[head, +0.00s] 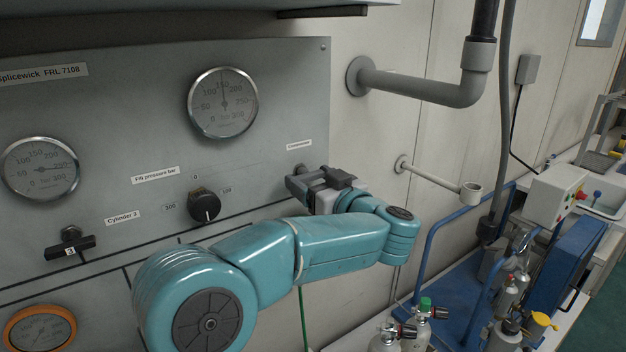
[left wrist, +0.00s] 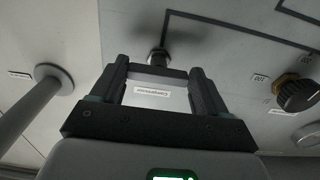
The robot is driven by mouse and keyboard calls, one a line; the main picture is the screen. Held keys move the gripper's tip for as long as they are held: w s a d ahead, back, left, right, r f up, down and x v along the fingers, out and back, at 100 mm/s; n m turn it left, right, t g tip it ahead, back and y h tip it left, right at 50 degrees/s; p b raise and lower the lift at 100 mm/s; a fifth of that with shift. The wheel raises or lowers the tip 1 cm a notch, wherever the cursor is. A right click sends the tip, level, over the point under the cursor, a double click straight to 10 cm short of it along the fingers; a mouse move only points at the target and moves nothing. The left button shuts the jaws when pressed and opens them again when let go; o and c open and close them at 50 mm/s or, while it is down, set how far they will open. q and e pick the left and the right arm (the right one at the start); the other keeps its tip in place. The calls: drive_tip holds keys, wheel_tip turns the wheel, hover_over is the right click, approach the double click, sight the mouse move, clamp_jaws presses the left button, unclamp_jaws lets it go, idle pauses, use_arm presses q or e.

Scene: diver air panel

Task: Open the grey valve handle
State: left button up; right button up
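The grey valve handle (left wrist: 163,72) is a dark grey bar on a short round stem, on the panel by the "Compressor" label (left wrist: 153,91). In the head view that label (head: 299,145) sits just above my left gripper (head: 316,184), which mostly hides the handle. In the left wrist view the fingers of my left gripper (left wrist: 158,76) are wide apart, one at each end of the bar. I cannot tell whether they touch it. My right gripper is not in view.
The panel carries gauges (head: 223,103), a black knob (head: 204,206) and a Cylinder 3 handle (head: 70,246). A grey pipe (head: 420,88) juts from the wall to the right. Gas bottles (head: 423,318) and a blue trolley frame (head: 432,250) stand lower right.

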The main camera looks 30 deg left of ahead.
use_arm(q)
drive_tip(key=shift+w, duration=0.1)
drive_tip(key=c, duration=0.5)
drive_tip(key=shift+f, duration=0.1)
drive_tip(key=shift+d+n+b, duration=0.1)
drive_tip(key=shift+n+b, duration=5.15)
drive_tip(key=shift+n, duration=2.65)
drive_tip(key=o, duration=1.1)
drive_tip(key=shift+c, duration=0.2)
